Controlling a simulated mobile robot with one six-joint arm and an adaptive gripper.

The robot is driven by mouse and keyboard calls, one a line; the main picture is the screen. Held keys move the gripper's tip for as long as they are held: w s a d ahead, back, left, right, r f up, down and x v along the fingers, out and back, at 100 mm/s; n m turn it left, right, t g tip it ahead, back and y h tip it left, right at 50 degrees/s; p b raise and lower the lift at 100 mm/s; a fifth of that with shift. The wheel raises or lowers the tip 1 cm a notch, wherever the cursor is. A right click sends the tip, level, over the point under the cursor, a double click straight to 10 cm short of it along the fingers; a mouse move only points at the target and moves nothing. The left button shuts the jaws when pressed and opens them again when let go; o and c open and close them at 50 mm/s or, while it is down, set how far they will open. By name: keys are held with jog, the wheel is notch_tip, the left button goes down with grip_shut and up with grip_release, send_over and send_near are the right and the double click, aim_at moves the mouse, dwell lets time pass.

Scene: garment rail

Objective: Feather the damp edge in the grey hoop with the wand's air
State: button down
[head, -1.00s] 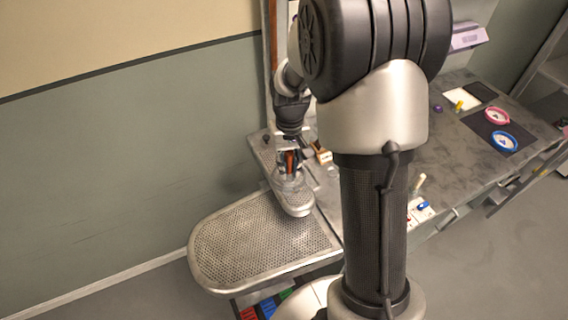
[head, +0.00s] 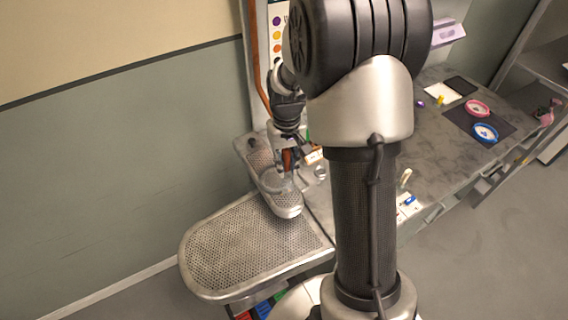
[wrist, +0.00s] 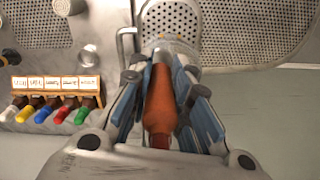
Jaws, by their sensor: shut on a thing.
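My gripper (head: 287,160) is shut on the wand's orange-brown handle (wrist: 160,100). In the wrist view the handle lies between the blue-padded fingers. The wand (head: 287,158) points down near the grey hoop (head: 274,184), a pale ring on the small perforated board (head: 289,208). The wand is at the hoop's upper right in the head view; I cannot tell its height above the cloth. The damp edge is too small to make out. The wand's far end and the hoop are not clear in the wrist view.
The large perforated board (head: 240,250) is bare. A pink hoop (head: 477,107) and a blue hoop (head: 485,133) lie at the right. An orange hose (head: 257,75) runs along the upright post.

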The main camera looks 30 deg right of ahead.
jog(key=shift+w+d, duration=0.75)
jog(key=shift+d, duration=0.15)
jog(key=shift+p, duration=0.3)
jog(key=shift+w+d+p, duration=0.2)
jog(key=shift+w, duration=0.45)
jog(key=shift+w+d+p, duration=0.15)
jog(key=shift+w, duration=0.45)
notch_tip(320, 180, up, 7)
jog(key=p, duration=0.5)
jog(key=shift+a, duration=0.1)
